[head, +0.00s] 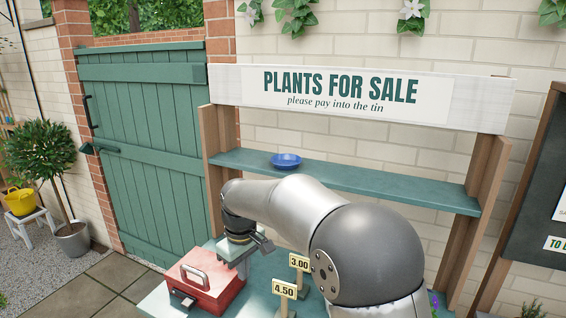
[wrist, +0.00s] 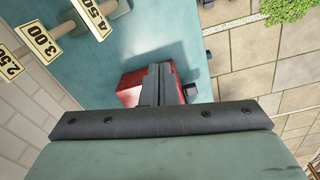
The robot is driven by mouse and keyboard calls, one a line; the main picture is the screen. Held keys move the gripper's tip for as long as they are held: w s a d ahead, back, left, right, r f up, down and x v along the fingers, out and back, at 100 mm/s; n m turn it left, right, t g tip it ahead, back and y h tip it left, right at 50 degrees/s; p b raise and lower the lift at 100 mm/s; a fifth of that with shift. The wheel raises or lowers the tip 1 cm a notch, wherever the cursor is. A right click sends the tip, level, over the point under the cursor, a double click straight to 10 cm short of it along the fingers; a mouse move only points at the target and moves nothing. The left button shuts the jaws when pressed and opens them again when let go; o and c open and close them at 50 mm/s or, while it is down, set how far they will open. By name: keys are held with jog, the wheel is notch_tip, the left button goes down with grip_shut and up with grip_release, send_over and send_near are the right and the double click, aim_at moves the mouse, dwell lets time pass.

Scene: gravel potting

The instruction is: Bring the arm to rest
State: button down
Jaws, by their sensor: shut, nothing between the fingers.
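My gripper (head: 243,262) hangs at the end of my arm, over the green counter (head: 155,302) at the right edge of the red cash tin in the head view. In the wrist view my gripper's fingers (wrist: 158,70) are together with nothing between them. The red tin (head: 205,290) has a grey handle on its closed lid. It also shows in the wrist view (wrist: 128,90), partly hidden behind my fingers. I cannot tell whether my fingers touch it.
Price signs (head: 285,289) stand on the counter to the right of the tin. A blue bowl (head: 286,161) sits on the green shelf (head: 370,183) behind my arm, under the sale board (head: 345,98). A green gate (head: 145,150) and a potted tree (head: 42,155) are at the left.

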jog(key=s+d+r+m, duration=0.2)
jog(key=s+d, duration=0.1)
jog(key=d, duration=0.3)
jog(key=s+d+r+m, duration=0.1)
jog(key=s+d+m, duration=0.1)
jog(key=s+d, duration=0.3)
jog(key=s+d+f+m, duration=0.2)
jog(key=s+d+m, duration=0.1)
jog(key=s+d, duration=0.5)
jog(key=s+d+f+m, duration=0.2)
jog(key=s+d, duration=0.5)
jog(key=s, duration=0.4)
jog(key=shift+s+d+m, duration=0.15)
jog(key=shift+d+m, duration=0.2)
jog(key=shift+m, duration=0.55)
